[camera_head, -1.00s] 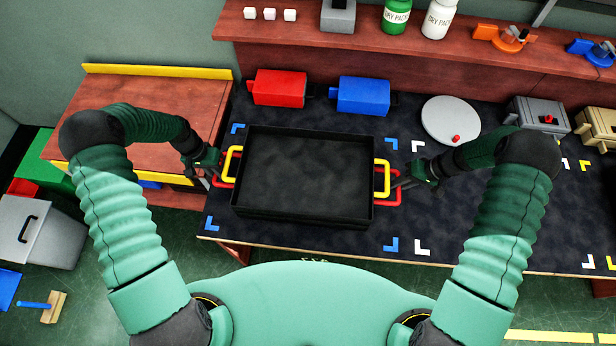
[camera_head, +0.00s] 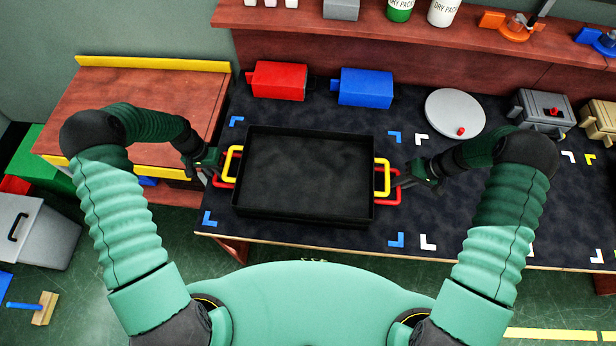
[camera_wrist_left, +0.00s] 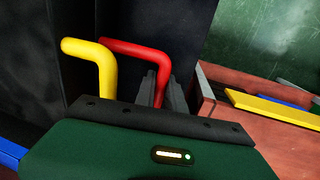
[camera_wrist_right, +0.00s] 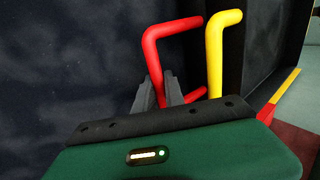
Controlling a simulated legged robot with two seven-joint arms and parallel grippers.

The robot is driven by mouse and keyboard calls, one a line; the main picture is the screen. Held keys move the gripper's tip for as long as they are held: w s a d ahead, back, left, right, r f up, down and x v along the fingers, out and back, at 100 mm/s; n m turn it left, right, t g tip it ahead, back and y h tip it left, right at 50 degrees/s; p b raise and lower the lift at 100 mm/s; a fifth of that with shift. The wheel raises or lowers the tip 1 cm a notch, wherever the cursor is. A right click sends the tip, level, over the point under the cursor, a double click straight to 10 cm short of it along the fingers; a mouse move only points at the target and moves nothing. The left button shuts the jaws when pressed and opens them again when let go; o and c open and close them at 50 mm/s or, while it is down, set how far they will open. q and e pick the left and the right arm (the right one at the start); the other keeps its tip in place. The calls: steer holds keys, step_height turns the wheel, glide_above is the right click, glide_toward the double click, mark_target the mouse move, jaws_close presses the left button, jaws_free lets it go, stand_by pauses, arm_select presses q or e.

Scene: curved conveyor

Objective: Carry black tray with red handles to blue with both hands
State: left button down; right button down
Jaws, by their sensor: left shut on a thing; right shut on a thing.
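The black tray (camera_head: 305,180) appears empty, between the blue corner marks (camera_head: 396,240) on the dark table. Each short end shows a yellow handle and a red handle. I cannot tell whether it is one tray or two stacked, nor whether it touches the table. My left gripper (camera_head: 212,174) is shut on the left red handle (camera_wrist_left: 140,50), beside the yellow handle (camera_wrist_left: 90,55). My right gripper (camera_head: 403,182) is shut on the right red handle (camera_wrist_right: 165,35), beside its yellow handle (camera_wrist_right: 218,45). The fingertips are partly hidden in both wrist views.
A red box (camera_head: 278,80) and a blue box (camera_head: 366,87) stand behind the tray. A grey disc (camera_head: 455,112) lies to the right. White corner marks (camera_head: 427,242) outline bare tabletop right of the tray. A wooden side table (camera_head: 130,110) is at the left.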

arm_select(q)
steer(key=c, duration=1.5)
jaws_free()
steer(key=shift+a+f, duration=0.15)
steer(key=shift+a, duration=0.15)
steer(key=shift+c, duration=0.2)
arm_select(e)
steer(key=c, duration=1.5)
jaws_free()
steer(key=shift+d+f, duration=0.2)
steer(key=shift+d, duration=0.1)
steer(key=shift+c, duration=0.2)
arm_select(q)
steer(key=shift+o, duration=0.7)
steer(key=shift+d, duration=0.25)
arm_select(e)
steer(key=shift+o, duration=0.7)
arm_select(q)
steer(key=o, duration=0.7)
steer(key=shift+d, duration=0.15)
arm_select(e)
steer(key=shift+s, duration=0.1)
arm_select(q)
steer(key=shift+o, duration=0.4)
arm_select(e)
steer(key=shift+a, duration=0.15)
steer(key=shift+s, duration=0.1)
